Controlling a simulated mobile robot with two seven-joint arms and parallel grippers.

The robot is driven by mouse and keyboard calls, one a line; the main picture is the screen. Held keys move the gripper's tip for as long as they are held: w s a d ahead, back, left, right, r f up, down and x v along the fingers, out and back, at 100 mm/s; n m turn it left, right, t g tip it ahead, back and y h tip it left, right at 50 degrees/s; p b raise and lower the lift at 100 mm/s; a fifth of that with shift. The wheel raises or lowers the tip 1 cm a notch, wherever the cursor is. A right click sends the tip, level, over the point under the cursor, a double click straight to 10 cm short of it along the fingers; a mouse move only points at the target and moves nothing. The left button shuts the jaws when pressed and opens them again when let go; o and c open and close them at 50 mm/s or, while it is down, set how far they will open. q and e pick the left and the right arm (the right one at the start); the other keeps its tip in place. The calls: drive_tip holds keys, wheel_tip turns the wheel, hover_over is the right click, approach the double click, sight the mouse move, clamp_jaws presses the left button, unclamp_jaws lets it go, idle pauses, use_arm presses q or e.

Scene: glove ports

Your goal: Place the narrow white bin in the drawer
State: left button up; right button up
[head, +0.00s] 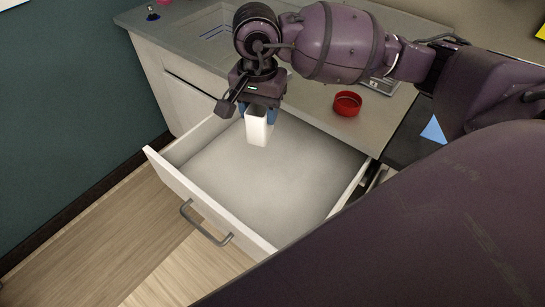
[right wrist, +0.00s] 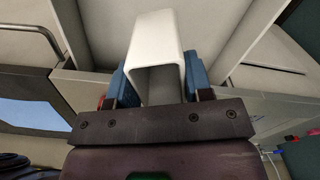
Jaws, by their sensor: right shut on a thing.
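The narrow white bin (head: 258,128) is held by my right gripper (head: 257,114) over the open drawer (head: 215,188). The gripper's blue fingers are shut on the bin's two sides. In the right wrist view the bin (right wrist: 155,50) sits between the blue fingers (right wrist: 158,82), with its open end toward the camera. In the head view the bin hangs down from the fingers, near the back part of the drawer. I cannot tell whether its lower end touches the drawer floor. The drawer is pulled out and its floor looks empty. My left gripper is not in view.
A grey counter (head: 325,115) lies behind the drawer, with a red round container (head: 347,103) on it. A blue item (head: 433,130) lies on a dark surface at right. The drawer front has a metal handle (head: 205,224). Wooden floor lies in front.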

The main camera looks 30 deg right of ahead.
drive_tip(key=m, duration=0.2)
drive_tip(key=w+d+m, duration=0.1)
drive_tip(key=m, duration=0.1)
drive_tip(key=shift+w, duration=0.1)
drive_tip(key=shift+w+d+m, duration=0.1)
drive_tip(key=shift+w+m, duration=0.1)
drive_tip(key=shift+m, duration=0.4)
drive_tip(key=shift+w+d+m, duration=0.1)
drive_tip(key=shift+w+m, duration=0.05)
drive_tip(key=shift+m, duration=0.45)
drive_tip(key=w+d+m, duration=0.1)
drive_tip(key=w+m, duration=0.1)
drive_tip(key=m, duration=1.4)
hover_over(266, 161)
wheel_tip(266, 161, down, 17)
wheel_tip(266, 161, down, 4)
drive_tip(key=shift+f+b, duration=0.1)
drive_tip(key=shift+b, duration=0.5)
